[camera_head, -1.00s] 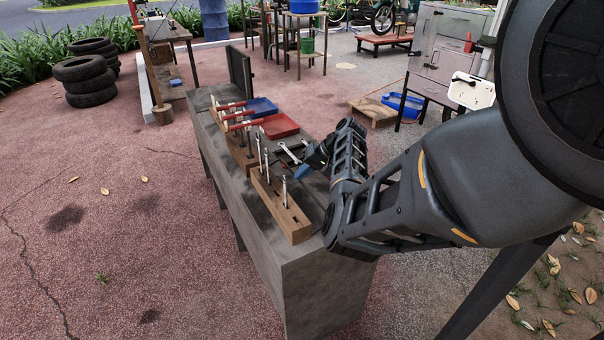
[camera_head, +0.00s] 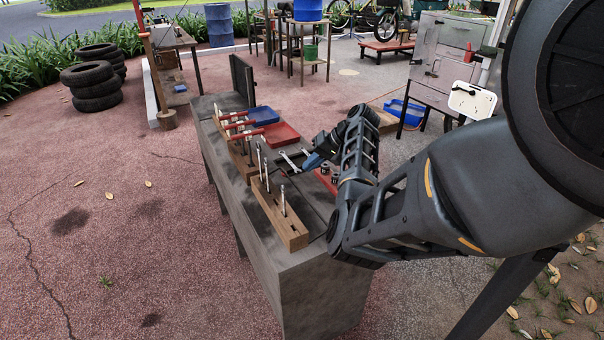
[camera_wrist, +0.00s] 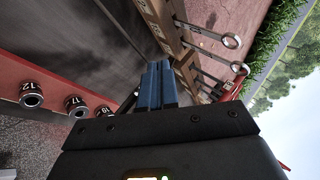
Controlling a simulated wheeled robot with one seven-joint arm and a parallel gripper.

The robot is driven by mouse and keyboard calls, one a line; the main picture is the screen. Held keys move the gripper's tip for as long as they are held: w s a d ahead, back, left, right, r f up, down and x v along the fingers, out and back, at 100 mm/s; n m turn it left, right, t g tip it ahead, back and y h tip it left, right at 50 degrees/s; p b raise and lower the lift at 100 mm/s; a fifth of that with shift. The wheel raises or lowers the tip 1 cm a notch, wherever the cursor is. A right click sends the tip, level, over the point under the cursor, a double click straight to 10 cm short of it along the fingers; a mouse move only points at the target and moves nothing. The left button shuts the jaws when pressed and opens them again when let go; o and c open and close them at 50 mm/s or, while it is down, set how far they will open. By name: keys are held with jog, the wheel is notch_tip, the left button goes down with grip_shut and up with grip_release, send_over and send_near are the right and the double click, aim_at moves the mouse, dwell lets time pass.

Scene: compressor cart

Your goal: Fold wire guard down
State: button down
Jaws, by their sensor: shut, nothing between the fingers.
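I cannot make out a wire guard or a compressor cart in either view. My gripper (camera_head: 315,159) is over the far right part of the grey workbench (camera_head: 310,292), partly behind my own arm in the head view. In the wrist view its two blue fingers (camera_wrist: 157,84) lie side by side, closed with nothing between them. They point along the bench top, between a red socket rail (camera_wrist: 60,84) and a wooden tool rack (camera_wrist: 172,40). I cannot tell how high above the bench they are.
On the bench stand wooden tool racks (camera_head: 283,218), a red tray (camera_head: 281,134), a blue tray (camera_head: 263,115) and loose wrenches (camera_head: 292,160). Stacked tyres (camera_head: 95,82) stand at the far left. A grey cabinet (camera_head: 437,60) stands at the back right. The paving left of the bench is open.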

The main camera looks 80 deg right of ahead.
jog(key=shift+v, duration=1.65)
jog(key=shift+d+f, duration=0.1)
